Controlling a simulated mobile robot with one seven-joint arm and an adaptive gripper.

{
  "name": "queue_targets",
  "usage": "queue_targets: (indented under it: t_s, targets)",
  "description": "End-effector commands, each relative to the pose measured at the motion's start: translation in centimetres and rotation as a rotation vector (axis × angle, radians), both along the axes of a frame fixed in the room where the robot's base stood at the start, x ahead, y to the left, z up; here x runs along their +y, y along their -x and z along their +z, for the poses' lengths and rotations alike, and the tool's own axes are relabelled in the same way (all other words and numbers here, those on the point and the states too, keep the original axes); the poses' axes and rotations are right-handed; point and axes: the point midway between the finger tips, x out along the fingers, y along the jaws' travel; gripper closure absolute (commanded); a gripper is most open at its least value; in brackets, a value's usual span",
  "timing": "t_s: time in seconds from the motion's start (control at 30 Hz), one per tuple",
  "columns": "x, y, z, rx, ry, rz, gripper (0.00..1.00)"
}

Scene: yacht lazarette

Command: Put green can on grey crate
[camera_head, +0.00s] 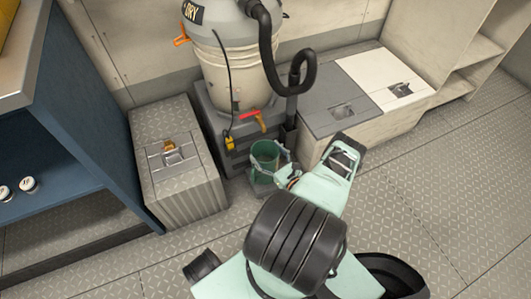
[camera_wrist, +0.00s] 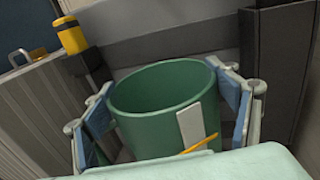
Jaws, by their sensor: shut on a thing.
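The green can (camera_head: 265,150) is an open-topped cylinder, upright or nearly so, in front of the vacuum's grey base. In the wrist view the green can (camera_wrist: 150,108) fills the middle, with a pale label on its side. My gripper (camera_head: 274,176) is shut on it, with blue-padded fingers on its left and right sides in the wrist view (camera_wrist: 172,108). I cannot tell whether its bottom touches the floor. The grey crate (camera_head: 188,192), ribbed with a tread-plate lid and a brass latch, stands left of the can. Its ribbed side shows at left in the wrist view (camera_wrist: 28,110).
A large vacuum (camera_head: 228,75) with a black hose stands behind the can. A low bench (camera_head: 325,122) with grey and white lids is to its right. A blue shelf unit (camera_head: 75,120) stands left of the crate. The tread-plate floor (camera_head: 455,180) at right is clear.

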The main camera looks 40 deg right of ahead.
Motion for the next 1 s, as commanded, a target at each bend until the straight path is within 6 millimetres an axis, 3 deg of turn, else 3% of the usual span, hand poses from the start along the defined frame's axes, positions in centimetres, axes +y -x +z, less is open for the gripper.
queue_targets:
  t_s: [0.1,0.37,0.4,0.53,1.0]
  targets:
    - [0.32,0.30,-1.10,-0.007,0.000,-0.004,0.78]
    - [0.37,0.38,-1.14,-0.007,0.001,-0.005,0.78]
    - [0.47,0.47,-1.40,-0.001,0.000,-0.005,0.18]
    - [0.47,0.46,-1.39,-0.001,-0.001,-0.005,0.04]
    - [0.51,0.53,-1.40,-0.001,-0.001,-0.003,0.03]
